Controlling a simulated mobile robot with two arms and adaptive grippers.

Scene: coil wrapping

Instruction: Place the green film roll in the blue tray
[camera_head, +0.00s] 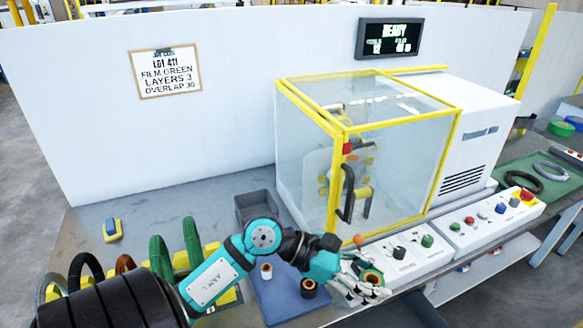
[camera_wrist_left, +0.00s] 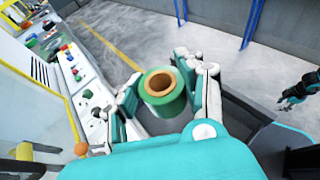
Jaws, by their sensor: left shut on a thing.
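The green film roll (camera_head: 372,276) has a brown core. My left gripper (camera_head: 366,280) is shut on it, above the front edge of the bench by the control panel. In the left wrist view the roll (camera_wrist_left: 164,100) stands between the two fingers, its open core facing the camera. A flat blue tray (camera_head: 270,311) lies on the bench to the left of the gripper, partly hidden by my left arm. A white roll and a dark roll with orange cores stand on it. My right gripper seems to show at the right of the wrist view (camera_wrist_left: 298,90), small and dark.
A glass machine with a yellow frame (camera_head: 340,130) stands behind the gripper. Control panels (camera_head: 415,255) with knobs line the front edge. A grey bin (camera_head: 251,205) stands behind the arm. Coils stand in yellow racks at left. Open floor lies beyond the bench edge.

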